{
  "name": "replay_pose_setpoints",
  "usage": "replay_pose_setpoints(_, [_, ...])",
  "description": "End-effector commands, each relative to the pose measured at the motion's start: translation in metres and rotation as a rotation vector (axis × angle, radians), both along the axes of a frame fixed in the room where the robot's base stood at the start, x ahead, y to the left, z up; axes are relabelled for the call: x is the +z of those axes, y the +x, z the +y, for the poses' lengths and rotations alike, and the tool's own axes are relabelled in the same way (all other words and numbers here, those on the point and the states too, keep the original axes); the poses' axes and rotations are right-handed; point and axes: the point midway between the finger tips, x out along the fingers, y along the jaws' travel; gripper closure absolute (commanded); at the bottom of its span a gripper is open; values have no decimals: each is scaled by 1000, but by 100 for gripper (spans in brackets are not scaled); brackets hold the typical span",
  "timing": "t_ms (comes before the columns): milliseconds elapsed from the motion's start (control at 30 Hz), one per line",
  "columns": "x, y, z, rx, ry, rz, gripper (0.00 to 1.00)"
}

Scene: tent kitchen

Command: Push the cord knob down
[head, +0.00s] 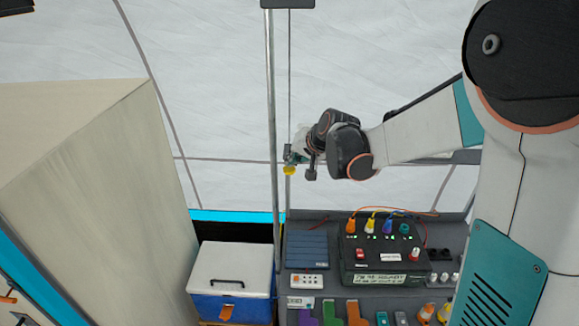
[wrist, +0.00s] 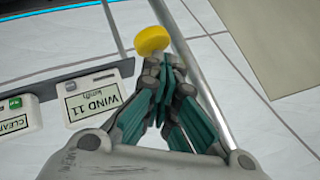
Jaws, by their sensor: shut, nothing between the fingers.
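The cord knob is a small yellow disc (head: 289,171), and it also shows in the wrist view (wrist: 151,40) just beyond my fingertips. A thin dark cord (head: 289,80) runs straight down toward it from a dark block at the top of the head view. My gripper (head: 292,157) is shut and empty, with its tips right at the knob, slightly above it in the head view. In the wrist view the shut fingers of my gripper (wrist: 166,66) seem to meet the knob's edge. I cannot tell whether they touch it.
A metal pole (head: 272,110) stands close to the left of the cord. Below are a grey bench with a control box (head: 383,257) and cables, and a blue-and-white cooler (head: 231,283). A large pale cabinet (head: 90,190) fills the left. A wind display (wrist: 95,96) shows in the wrist view.

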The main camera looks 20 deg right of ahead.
Motion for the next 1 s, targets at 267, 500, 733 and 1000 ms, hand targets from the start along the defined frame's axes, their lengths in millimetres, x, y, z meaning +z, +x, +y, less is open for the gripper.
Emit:
replay_pose_setpoints(267, [-6, 0, 0, 0, 0, 0, 100])
replay_pose_setpoints(500, [-5, 0, 0, 0, 0, 0, 100])
replay_pose_setpoints(733, [3, 0, 0, 0, 0, 0, 100])
replay_pose_setpoints(1000, [3, 0, 0, 0, 0, 0, 100])
